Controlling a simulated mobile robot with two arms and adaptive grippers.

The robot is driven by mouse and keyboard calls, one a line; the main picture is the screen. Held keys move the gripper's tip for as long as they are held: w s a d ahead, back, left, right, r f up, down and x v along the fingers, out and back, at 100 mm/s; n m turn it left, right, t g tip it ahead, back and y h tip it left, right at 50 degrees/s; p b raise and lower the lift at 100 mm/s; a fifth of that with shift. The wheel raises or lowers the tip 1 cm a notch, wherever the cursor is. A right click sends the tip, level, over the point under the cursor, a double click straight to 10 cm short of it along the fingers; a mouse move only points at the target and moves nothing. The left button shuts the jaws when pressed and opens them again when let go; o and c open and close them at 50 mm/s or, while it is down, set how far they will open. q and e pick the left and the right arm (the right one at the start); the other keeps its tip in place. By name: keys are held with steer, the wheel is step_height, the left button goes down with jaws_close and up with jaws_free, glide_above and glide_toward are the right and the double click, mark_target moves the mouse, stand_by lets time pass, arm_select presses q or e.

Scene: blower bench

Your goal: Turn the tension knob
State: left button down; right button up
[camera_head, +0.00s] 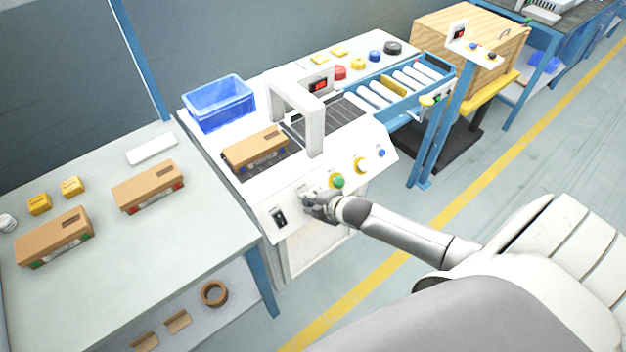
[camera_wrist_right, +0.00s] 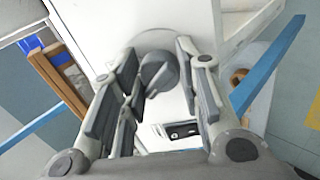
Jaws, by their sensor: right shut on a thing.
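The tension knob (camera_wrist_right: 157,72) is a dark grey round knob with a raised grip bar, on the white sloped front panel (camera_head: 364,175) of the machine. In the right wrist view it sits between the fingers of my right gripper (camera_wrist_right: 154,88), which is shut on it. In the head view my right gripper (camera_head: 312,204) is at the panel and hides most of the knob. A black switch (camera_head: 280,216) is just left of the gripper; it also shows in the right wrist view (camera_wrist_right: 181,130). My left gripper is not in view.
A green button (camera_head: 337,181), a yellow-ringed knob (camera_head: 361,165) and a blue button (camera_head: 382,153) lie right of my gripper. A brown box (camera_head: 254,148) lies on the machine before the white arch (camera_head: 314,128). A grey table (camera_head: 213,208) stands left.

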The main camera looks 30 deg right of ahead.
steer(key=m+p, duration=0.2)
steer(key=m, duration=0.2)
steer(key=shift+s, duration=0.1)
steer(key=shift+a+m+p, duration=0.1)
steer(key=shift+m+p, duration=0.75)
steer(key=shift+m, duration=0.95)
steer(key=shift+f, duration=0.1)
steer(key=o, duration=1)
steer(key=v, duration=1.2)
steer(key=shift+a, duration=0.2)
